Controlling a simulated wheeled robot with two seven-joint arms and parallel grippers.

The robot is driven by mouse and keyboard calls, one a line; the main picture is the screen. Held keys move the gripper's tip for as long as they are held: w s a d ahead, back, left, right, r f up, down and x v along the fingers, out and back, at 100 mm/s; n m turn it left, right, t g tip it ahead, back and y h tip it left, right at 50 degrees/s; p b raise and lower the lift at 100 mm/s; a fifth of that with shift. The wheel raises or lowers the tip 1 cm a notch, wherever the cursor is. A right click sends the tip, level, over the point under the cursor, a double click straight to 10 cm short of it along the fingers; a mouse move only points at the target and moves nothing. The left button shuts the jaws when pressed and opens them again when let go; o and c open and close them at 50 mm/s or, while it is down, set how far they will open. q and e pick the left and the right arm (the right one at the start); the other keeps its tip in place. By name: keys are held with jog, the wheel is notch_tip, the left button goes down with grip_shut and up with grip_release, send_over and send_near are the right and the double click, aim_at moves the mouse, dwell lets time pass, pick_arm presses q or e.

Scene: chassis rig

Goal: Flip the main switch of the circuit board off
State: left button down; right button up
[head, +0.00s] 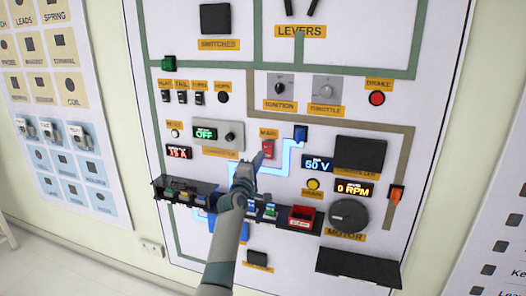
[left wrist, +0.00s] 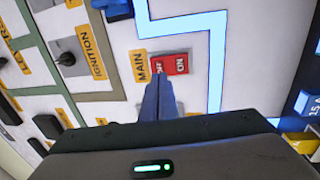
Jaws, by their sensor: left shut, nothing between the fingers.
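The main switch (head: 268,147) is a small red rocker under an orange MAIN label, in the upper middle of the upright circuit board (head: 290,240). In the left wrist view the switch (left wrist: 178,62) shows OFF and ON lettering, with OFF partly behind my fingers. My left gripper (head: 257,161) is shut and empty, its tips just at the lower left of the switch. In the left wrist view the left gripper (left wrist: 159,80) points at the OFF half; I cannot tell whether it touches. My right gripper is out of view.
A lit blue line (head: 287,157) runs beside the switch to a blue part (head: 301,133). Displays read 50 V (head: 318,164) and 0 RPM (head: 355,188). A dark shelf (head: 172,195) with small parts and a red box (head: 301,217) sticks out below.

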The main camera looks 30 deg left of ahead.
aim_at(266, 146)
pick_arm(q)
jog(key=x, duration=0.3)
jog(key=shift+r, duration=0.1)
jog(key=shift+w+a+p, duration=0.15)
jog(key=shift+w+p, duration=0.2)
jog(key=shift+w, duration=0.15)
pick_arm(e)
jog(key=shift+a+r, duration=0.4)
pick_arm(q)
jog(key=shift+w+r+p, duration=0.2)
jog(key=shift+r+p, duration=0.2)
jog(key=shift+p, duration=0.7)
jog(key=shift+f+g, duration=0.15)
jog(key=shift+g, duration=0.15)
jog(key=shift+f, duration=0.1)
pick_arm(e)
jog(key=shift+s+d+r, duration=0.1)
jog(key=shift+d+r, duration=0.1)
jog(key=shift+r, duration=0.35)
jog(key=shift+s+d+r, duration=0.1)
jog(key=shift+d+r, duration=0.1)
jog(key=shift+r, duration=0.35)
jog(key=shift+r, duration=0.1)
